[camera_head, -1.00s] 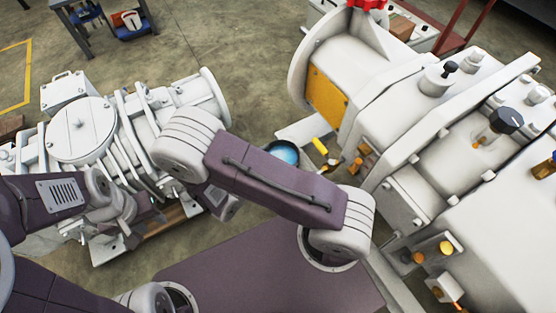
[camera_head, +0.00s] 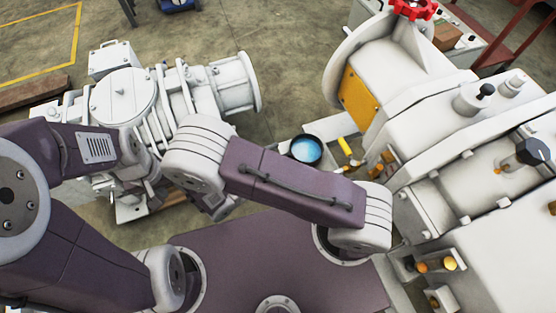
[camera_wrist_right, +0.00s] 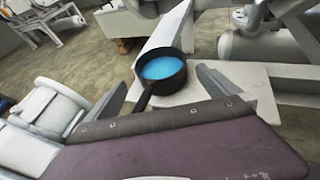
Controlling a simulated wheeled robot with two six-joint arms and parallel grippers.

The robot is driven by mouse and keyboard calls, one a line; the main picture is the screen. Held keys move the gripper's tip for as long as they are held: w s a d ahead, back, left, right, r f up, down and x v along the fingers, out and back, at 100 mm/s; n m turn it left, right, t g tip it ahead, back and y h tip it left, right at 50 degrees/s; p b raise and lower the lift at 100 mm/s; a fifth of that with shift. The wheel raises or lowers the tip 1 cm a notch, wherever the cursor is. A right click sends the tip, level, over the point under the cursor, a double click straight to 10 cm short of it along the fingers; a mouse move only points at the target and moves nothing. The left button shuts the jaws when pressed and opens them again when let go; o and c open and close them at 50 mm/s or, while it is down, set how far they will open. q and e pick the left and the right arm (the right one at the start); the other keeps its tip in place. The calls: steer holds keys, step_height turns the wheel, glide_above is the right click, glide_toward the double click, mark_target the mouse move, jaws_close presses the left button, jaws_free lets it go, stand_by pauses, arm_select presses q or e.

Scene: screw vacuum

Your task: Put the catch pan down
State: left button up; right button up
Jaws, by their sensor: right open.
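The catch pan (camera_head: 306,149) is a round black pan with bright blue inside, beside the large white machine. In the right wrist view the pan (camera_wrist_right: 163,68) sits upright on a pale flat ledge (camera_wrist_right: 258,95), its handle pointing toward me. My right gripper (camera_wrist_right: 161,80) is open, with one dark finger on each side of the pan and handle and visible gaps. In the head view my arm links hide the right gripper. My left arm comes in from the left; its jaws cannot be made out.
The large white machine (camera_head: 460,140) with a red handwheel (camera_head: 413,9) fills the right. A yellow part (camera_head: 344,146) lies close beside the pan. A white pump assembly (camera_head: 125,95) stands at left. Open floor (camera_head: 290,60) lies between them at the back.

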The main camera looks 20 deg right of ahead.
steer(key=s+d+r+m+g+y, duration=0.35)
steer(key=s+m+g+y, duration=0.4)
steer(key=m, duration=0.65)
steer(key=w+d+r+m+t+y, duration=0.1)
steer(key=w+r+m+y, duration=0.3)
steer(key=m, duration=0.5)
steer(key=shift+w+r+m+t+y+p, duration=0.35)
steer(key=shift+w+m+t+y, duration=0.1)
steer(key=shift+w+t, duration=0.25)
steer(key=shift+s+d+f, duration=0.1)
